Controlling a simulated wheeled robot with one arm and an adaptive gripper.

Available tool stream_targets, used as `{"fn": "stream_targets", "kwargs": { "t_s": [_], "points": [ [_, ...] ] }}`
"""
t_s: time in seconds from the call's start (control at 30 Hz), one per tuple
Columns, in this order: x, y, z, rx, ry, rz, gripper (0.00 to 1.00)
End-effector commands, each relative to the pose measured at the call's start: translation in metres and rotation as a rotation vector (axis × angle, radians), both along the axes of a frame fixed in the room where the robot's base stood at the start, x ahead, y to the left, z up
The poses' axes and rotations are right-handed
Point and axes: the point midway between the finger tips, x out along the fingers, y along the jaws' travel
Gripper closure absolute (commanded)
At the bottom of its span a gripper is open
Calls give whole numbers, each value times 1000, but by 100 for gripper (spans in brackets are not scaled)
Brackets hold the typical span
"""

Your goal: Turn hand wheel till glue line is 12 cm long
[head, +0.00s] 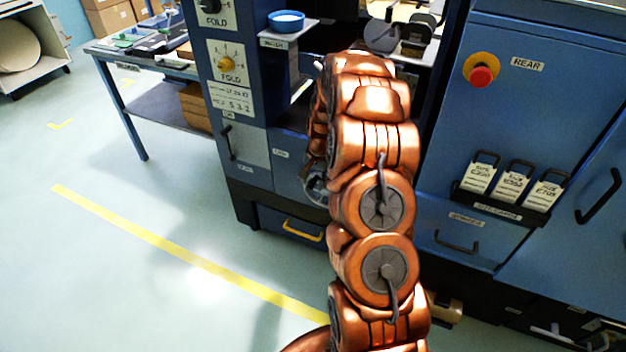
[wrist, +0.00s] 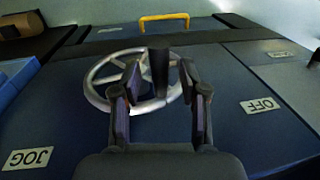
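The silver hand wheel (wrist: 91,88) lies on the dark blue panel ahead of my gripper in the wrist view. A dark upright handle (wrist: 158,74) stands at the right part of the wheel. My gripper (wrist: 159,68) is open, with one finger on each side of the handle and a visible gap to each. In the head view, only a small part of the wheel (head: 314,186) shows left of my copper-coloured arm, which hides my gripper. I cannot make out a glue line in either view.
An OFF label (wrist: 261,105) and a JOG label (wrist: 28,158) flank the wheel. A yellow drawer handle (wrist: 164,22) lies beyond it. In the head view, a red stop button (head: 481,77) is on the right cabinet, and a blue bowl (head: 286,21) sits on a shelf.

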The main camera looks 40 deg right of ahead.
Motion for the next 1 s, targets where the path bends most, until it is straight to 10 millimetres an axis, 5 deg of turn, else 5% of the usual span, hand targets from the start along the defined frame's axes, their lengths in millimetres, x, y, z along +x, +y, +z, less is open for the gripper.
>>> {"fn": "stream_targets", "kwargs": {
  "t_s": [0.4,1.0],
  "points": [
    [0,0,0,0,1,0,100],
    [2,-1,-1,7,-7,-2,100]
  ]
}}
